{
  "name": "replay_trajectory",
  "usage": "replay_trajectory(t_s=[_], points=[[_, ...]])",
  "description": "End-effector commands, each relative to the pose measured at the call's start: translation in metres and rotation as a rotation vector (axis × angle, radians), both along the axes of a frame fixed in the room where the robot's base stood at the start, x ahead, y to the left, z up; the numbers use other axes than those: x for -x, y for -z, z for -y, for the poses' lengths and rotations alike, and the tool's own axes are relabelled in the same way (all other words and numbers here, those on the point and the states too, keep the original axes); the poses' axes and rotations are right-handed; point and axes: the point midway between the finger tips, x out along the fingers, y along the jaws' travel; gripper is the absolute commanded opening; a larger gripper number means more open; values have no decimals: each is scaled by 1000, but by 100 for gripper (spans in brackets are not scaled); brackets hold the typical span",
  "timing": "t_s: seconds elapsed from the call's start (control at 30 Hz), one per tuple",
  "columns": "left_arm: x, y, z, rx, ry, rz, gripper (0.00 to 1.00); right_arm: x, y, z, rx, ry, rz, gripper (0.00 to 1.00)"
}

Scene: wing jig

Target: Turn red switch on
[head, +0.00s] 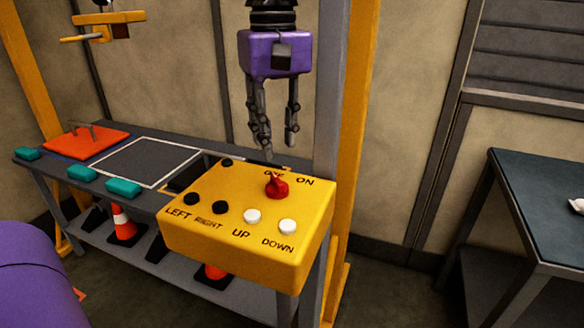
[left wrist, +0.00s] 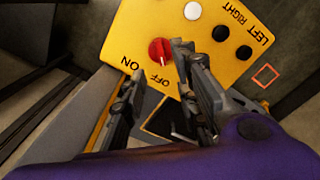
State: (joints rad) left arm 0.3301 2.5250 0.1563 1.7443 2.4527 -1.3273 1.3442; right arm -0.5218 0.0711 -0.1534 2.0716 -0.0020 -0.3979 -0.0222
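The yellow control box (head: 245,230) stands at the right end of the bench. My left gripper (head: 278,148) hangs fingers down, above and just behind the switch. Its two fingers are apart with nothing between them, and they do not appear to touch the switch. My right gripper is in neither view.
Black buttons (head: 220,207) and white buttons (head: 288,227) sit on the box near the switch. An orange plate (head: 86,142) and teal blocks (head: 123,187) lie on the bench to the left. An orange post (head: 355,130) rises behind the box. A dark table (head: 540,200) stands at right.

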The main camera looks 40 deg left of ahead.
Motion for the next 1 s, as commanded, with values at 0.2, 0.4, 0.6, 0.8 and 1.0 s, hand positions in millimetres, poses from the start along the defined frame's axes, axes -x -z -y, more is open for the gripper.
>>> replay_trajectory(t_s=[0.2, 0.4, 0.6, 0.8, 1.0], points=[[0, 25, 0, -3, -14, -2, 28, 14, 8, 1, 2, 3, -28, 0], [0, 58, 0, -3, -11, -1, 28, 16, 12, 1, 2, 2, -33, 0], [0, 75, 0, -1, -10, 2, 28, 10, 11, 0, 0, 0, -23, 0], [0, 78, 0, -1, -10, 4, 28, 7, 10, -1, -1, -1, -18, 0], [0, 78, 0, -1, -10, 4, 15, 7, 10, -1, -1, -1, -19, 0]])
